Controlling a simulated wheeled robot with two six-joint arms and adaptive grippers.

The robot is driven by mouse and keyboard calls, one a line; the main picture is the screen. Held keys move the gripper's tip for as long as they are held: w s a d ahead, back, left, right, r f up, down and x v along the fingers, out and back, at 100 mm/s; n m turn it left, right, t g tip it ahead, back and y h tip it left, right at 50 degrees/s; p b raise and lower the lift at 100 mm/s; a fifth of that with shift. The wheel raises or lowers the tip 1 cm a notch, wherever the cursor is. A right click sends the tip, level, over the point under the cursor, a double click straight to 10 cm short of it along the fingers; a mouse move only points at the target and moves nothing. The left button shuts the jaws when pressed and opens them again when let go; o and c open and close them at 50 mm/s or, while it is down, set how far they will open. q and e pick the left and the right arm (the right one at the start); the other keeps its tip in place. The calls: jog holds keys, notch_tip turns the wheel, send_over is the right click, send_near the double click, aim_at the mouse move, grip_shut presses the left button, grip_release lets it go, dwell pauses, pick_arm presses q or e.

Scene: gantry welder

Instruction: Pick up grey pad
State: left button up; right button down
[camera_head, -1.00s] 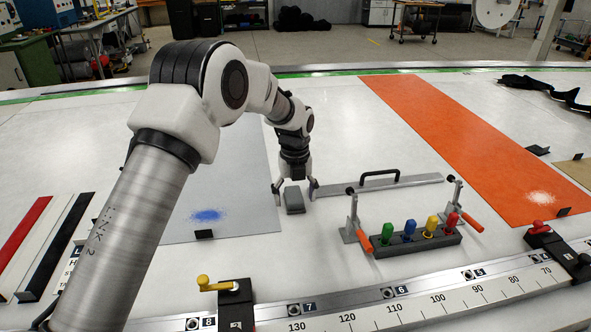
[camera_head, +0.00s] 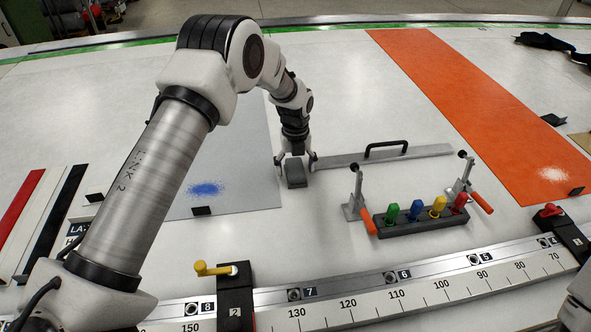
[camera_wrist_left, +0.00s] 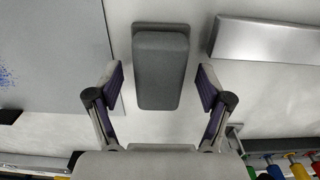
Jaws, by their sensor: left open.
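The grey pad (camera_head: 296,173) is a small dark grey block on the white table, just right of the light grey sheet. It also shows in the left wrist view (camera_wrist_left: 160,70), with its near part between the two fingers and its far end beyond them. My left gripper (camera_head: 295,160) is open over the pad, one finger on each side, with a visible gap to the pad on both sides in the left wrist view (camera_wrist_left: 160,88). My right gripper is not in view.
A metal bar with a black handle (camera_head: 386,149) lies close right of the pad. A dark rack (camera_head: 425,221) of coloured pegs and two toggle clamps stand nearer. A grey sheet (camera_head: 235,130) lies left, an orange sheet (camera_head: 470,110) right. A numbered rail (camera_head: 350,290) runs along the front.

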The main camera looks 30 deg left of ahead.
aim_at(295, 166)
pick_arm(q)
jog(key=shift+s+r, duration=0.1)
jog(key=shift+s, duration=0.05)
jog(key=c, duration=1.3)
jog(key=shift+o, duration=0.2)
jog(key=shift+r+b, duration=0.4)
notch_tip(295, 166, up, 2)
jog(key=shift+r+b, duration=0.1)
jog(key=shift+b, duration=0.4)
jog(key=s+d+b, duration=0.1)
jog(key=s+d, duration=0.2)
jog(key=d, duration=0.1)
jog(key=s+d+r+b, duration=0.1)
jog(key=s+d, duration=0.2)
jog(key=d, duration=0.1)
jog(key=s+d+r+b, duration=0.1)
jog(key=s+d+b, duration=0.1)
jog(key=s+d, duration=0.1)
jog(key=shift+s+d, duration=0.4)
jog(key=shift+d, duration=0.45)
jog(key=o, duration=0.6)
jog(key=c, duration=0.5)
